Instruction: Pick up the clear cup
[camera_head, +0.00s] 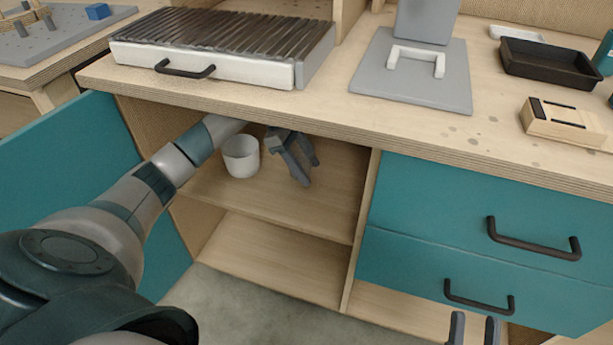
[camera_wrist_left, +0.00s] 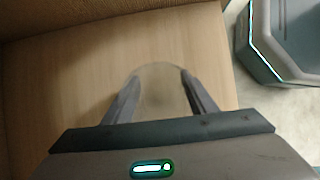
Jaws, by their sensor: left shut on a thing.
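The clear cup (camera_wrist_left: 160,82) shows in the left wrist view as a faint, see-through round shape between my left fingers, its curved rim visible at the far side. In the head view I cannot make it out. My left gripper (camera_head: 310,173), also in the left wrist view (camera_wrist_left: 158,80), is inside the open cabinet, over the upper shelf (camera_head: 275,208). Its fingers are shut on the cup, one on each side. Whether the cup touches the shelf is unclear. My right gripper (camera_head: 473,329) is at the bottom edge of the head view, fingers apart and empty.
A white cup (camera_head: 241,156) stands on the same shelf, left of my left gripper. The countertop (camera_head: 330,108) overhangs the shelf. A teal door (camera_head: 68,160) stands open at left. Teal drawers (camera_head: 480,215) are at right. The lower shelf (camera_head: 275,262) is bare.

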